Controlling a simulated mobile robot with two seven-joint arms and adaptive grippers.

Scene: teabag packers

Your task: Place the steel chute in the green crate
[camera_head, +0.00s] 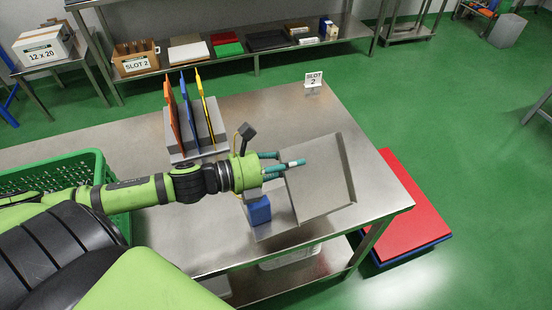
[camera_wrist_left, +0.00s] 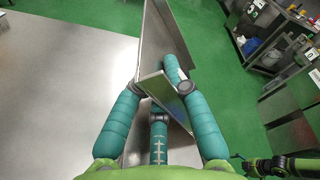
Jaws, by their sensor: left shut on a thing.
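The steel chute (camera_head: 325,182) is a grey sheet-metal piece with raised edges. My left gripper (camera_head: 290,167) is shut on its left edge, with teal fingers. The chute is tilted over the right part of the steel table. In the left wrist view the chute (camera_wrist_left: 163,38) rises between the gripper's fingers (camera_wrist_left: 160,92). The green crate (camera_head: 118,196) is at the left, partly hidden by my left arm. My right gripper is in neither view.
A grey rack (camera_head: 205,128) with orange, blue and yellow boards stands at the table's back. A blue block (camera_head: 258,211) sits below my gripper. The table (camera_head: 270,105) is bare between rack and sign.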

